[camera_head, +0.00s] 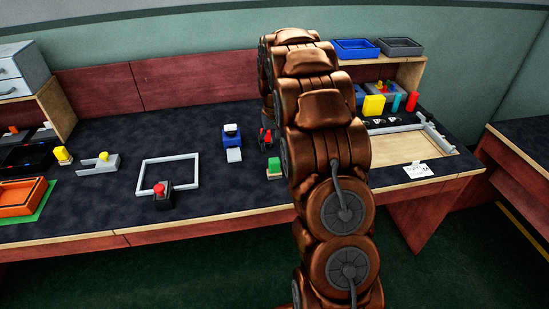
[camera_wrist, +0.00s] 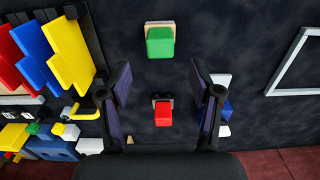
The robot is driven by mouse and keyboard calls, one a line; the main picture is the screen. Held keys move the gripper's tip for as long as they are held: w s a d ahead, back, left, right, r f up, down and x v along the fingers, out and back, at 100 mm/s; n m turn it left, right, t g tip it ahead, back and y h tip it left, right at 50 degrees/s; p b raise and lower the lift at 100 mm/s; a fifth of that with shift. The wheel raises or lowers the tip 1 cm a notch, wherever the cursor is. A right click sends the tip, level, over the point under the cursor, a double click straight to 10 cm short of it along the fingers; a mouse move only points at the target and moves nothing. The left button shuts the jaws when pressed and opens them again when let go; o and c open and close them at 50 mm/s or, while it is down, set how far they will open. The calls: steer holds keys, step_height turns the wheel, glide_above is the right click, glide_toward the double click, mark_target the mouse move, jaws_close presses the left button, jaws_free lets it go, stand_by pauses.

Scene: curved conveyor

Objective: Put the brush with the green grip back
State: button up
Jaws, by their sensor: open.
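A small block with a green grip and a pale base (camera_head: 274,167), which looks like the brush, sits on the dark bench top left of my arm. In the wrist view the green grip (camera_wrist: 160,45) is at the top centre, with its pale part along the upper edge. My gripper (camera_wrist: 163,88) is open and empty above the bench. The green grip lies beyond the fingertips in the picture, not between them. I cannot tell which spot is the brush's own place.
A red-topped dark piece (camera_wrist: 163,113) shows between the fingers. A blue device (camera_head: 231,133) and a light frame (camera_head: 142,178) stand to the left. A red button box (camera_head: 162,195) overlaps the frame's front corner. Red, blue and yellow panels (camera_wrist: 68,52) stand close left in the wrist view.

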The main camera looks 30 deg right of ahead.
steer(key=shift+a+r, duration=0.1)
steer(key=shift+r, duration=1.25)
steer(key=s+a+r+n, duration=0.1)
steer(key=s+a+r, duration=0.2)
steer(key=s+a, duration=0.4)
steer(key=s+a+r+n, duration=0.1)
steer(key=s+a+r, duration=0.3)
steer(key=s+a, duration=0.4)
steer(key=s+a+f+n+g, duration=0.1)
steer(key=s+a, duration=0.3)
steer(key=s, duration=0.7)
steer(key=s+a+f+n, duration=0.1)
steer(key=s+a, duration=0.4)
steer(key=s, duration=0.6)
steer(key=shift+s+n+g, duration=0.3)
steer(key=shift+s+g, duration=0.1)
step_height(320, 180, up, 3)
steer(key=p, duration=0.3)
